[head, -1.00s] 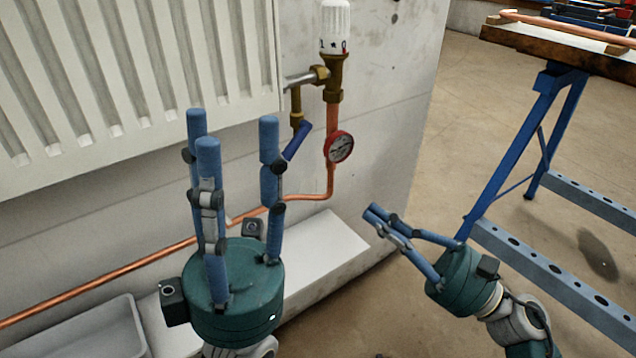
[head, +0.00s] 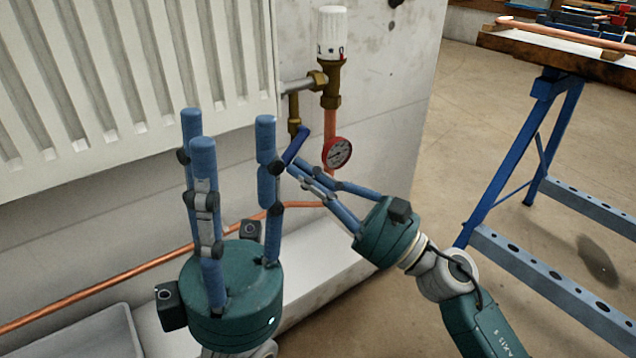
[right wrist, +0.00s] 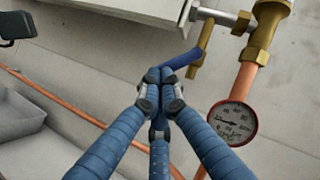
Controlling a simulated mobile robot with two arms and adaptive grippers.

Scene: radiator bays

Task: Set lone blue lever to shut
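The blue lever (head: 297,145) slants down and left from a small brass valve (head: 294,113) under the radiator's right end. It also shows in the right wrist view (right wrist: 184,60), its outer end just beyond the fingertips. My right gripper (head: 291,167) has its fingers drawn together, tips at the lever's lower end. My left gripper (head: 225,135) is open and empty, fingers pointing up, left of the lever.
A red-rimmed gauge (head: 337,153) sits on the copper pipe just right of the lever. A white thermostat knob (head: 332,35) is above. The radiator (head: 130,80) fills the upper left. A grey tray (head: 95,335) lies lower left. A blue trestle (head: 520,160) stands right.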

